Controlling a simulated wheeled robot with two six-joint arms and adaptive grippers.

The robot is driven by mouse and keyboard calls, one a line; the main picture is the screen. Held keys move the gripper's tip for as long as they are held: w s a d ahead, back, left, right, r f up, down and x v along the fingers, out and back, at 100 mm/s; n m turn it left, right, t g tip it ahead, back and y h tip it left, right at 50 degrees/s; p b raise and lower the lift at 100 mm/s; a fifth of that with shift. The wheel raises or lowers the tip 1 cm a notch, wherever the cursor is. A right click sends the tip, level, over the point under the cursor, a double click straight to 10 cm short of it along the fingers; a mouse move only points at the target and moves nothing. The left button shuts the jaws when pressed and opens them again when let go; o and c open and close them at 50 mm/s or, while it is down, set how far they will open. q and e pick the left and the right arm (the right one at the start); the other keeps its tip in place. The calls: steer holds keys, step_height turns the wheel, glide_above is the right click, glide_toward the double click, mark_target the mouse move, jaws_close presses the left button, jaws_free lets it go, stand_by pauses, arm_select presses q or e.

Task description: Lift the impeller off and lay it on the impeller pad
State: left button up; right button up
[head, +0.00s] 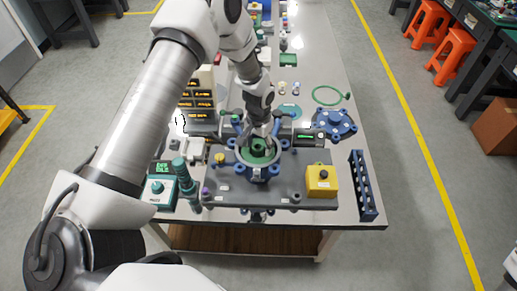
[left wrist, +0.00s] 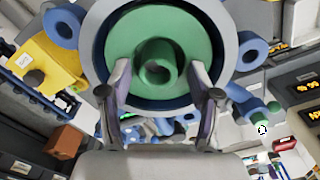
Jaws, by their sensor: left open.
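The green impeller (head: 259,152) sits inside the round blue pump housing (head: 259,172) on a grey base plate. In the left wrist view the impeller disc (left wrist: 122,42) fills the housing's bore, with its hub (left wrist: 158,68) standing up in the middle. My left gripper (head: 259,142) is open over the housing. In the left wrist view its fingers (left wrist: 160,80) are on either side of the hub, with gaps showing. A flat teal round pad (head: 289,110), which looks like the impeller pad, lies behind the housing and appears bare. My right gripper is not in view.
A blue flanged cover (head: 335,123) lies at right, with a green ring (head: 327,96) behind it. A yellow button box (head: 321,180) and a blue slotted rack (head: 363,185) stand front right. A teal press unit (head: 160,189) stands front left. The table's far right is fairly clear.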

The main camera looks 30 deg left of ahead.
arm_select(q)
steer(key=shift+s+d+r, duration=0.1)
steer(key=shift+s+r, duration=0.1)
steer(key=shift+s, duration=0.05)
jaws_close()
steer(key=shift+r, duration=0.1)
